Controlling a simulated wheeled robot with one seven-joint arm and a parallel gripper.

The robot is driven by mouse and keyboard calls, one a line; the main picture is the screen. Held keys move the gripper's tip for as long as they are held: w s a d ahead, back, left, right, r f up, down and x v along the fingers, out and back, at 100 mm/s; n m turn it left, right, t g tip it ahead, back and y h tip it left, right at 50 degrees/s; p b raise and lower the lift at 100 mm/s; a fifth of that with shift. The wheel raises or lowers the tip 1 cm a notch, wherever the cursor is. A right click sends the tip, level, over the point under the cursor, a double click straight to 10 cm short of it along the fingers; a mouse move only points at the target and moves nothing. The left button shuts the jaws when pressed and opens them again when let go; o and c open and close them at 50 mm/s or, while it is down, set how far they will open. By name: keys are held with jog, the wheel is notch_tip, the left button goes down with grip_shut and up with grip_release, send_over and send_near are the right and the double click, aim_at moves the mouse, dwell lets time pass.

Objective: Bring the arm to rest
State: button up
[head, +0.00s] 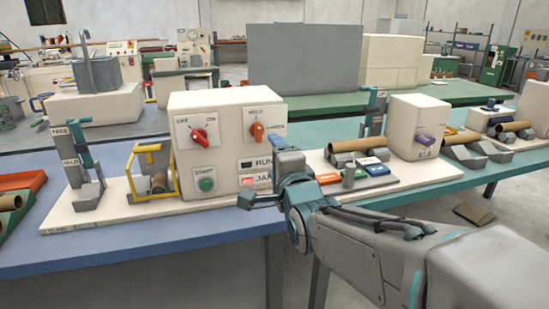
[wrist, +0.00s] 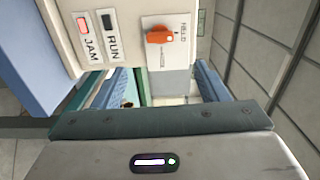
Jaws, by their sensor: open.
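My arm reaches in from the lower right of the head view. My gripper (head: 264,194) is open, with nothing seen between its jaws, in front of the right part of the white control box (head: 184,108). Whether it touches the box I cannot tell. The box carries a red knob (head: 199,136), an orange knob (head: 257,131) and a green START button (head: 206,184). The JAM lamp (head: 248,181) glows red; the RUN lamp (head: 247,163) is dark. In the wrist view the orange knob (wrist: 168,37), lit JAM lamp (wrist: 82,25) and dark RUN lamp (wrist: 107,23) show close ahead.
A yellow guard (head: 174,172) stands by a brown tube (head: 159,182) left of the box. A grey post with a teal lever (head: 84,160) stands farther left. Right of my gripper are a second station's tube (head: 357,144) and white box (head: 417,122). The blue table's front (head: 150,245) is clear.

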dwell(0.3)
jog(key=s+d+n+g+h+p, duration=0.2)
jog(key=s+d+n+g+p, duration=0.5)
jog(key=s+p, duration=0.3)
jog(key=s+d+n+g+h+p, duration=0.3)
jog(key=s+d+n+g+p, duration=0.4)
jog(key=s+p, duration=0.3)
jog(key=shift+s+d+r+g, duration=0.2)
jog(key=shift+s+r+g, duration=0.1)
jog(key=shift+s, duration=0.15)
